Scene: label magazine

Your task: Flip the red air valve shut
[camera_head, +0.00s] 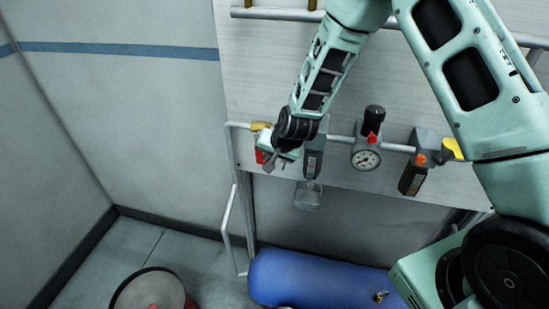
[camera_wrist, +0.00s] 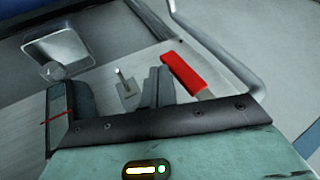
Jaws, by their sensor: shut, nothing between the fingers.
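The red valve handle (camera_head: 259,156) shows at the left end of the pipe run in the head view, just left of my gripper (camera_head: 275,163) and partly hidden by it. A yellow fitting (camera_head: 261,126) sits above it. In the wrist view the red handle (camera_wrist: 184,73) is a slanted flat bar to the right of my gripper (camera_wrist: 157,72). My gripper is shut and empty. A narrow gap shows between its fingers and the handle in the wrist view; depth contact cannot be told. The handle's pivot is hidden.
A dark filter unit (camera_head: 314,158) with a clear bowl (camera_head: 308,195) stands close right of my gripper. Further right are a pressure gauge (camera_head: 366,158) and a yellow-handled unit (camera_head: 414,170). A blue tank (camera_head: 320,278) lies below. Bent grey pipe (camera_head: 228,210) runs down at left.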

